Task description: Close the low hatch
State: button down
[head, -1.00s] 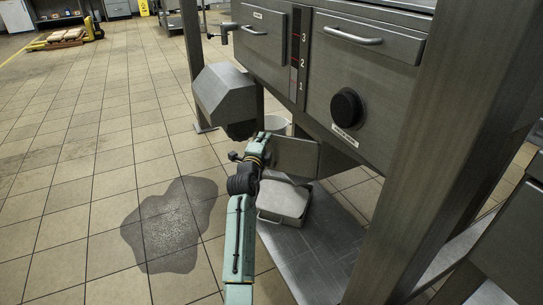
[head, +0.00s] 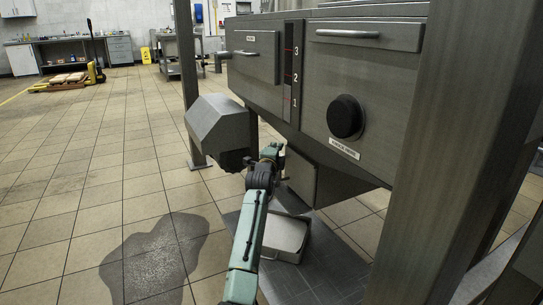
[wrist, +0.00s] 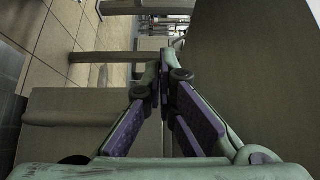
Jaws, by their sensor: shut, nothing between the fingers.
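The low hatch (head: 301,178) is a plain grey metal flap under the sloping belly of the mixer (head: 345,95). In the head view it hangs below the belly and looks narrow; I cannot tell whether it is fully closed. My gripper (head: 272,150) is at the hatch's left side, partly hidden by my own arm, and whether it touches the flap is unclear. In the wrist view my gripper (wrist: 165,78) has its fingertips together with nothing between them. A large flat grey surface (wrist: 250,70) fills the right of that view close to the fingers.
A grey box-shaped housing (head: 221,124) juts out left of my gripper. A pale bin (head: 286,234) stands on a metal plate (head: 330,265) below the hatch. A thick steel post (head: 450,150) rises at the right. A wet patch (head: 155,258) lies on the open tiled floor at left.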

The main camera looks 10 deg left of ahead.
jog(key=shift+w+d, duration=0.45)
jog(key=shift+d, duration=0.15)
dwell(0.3)
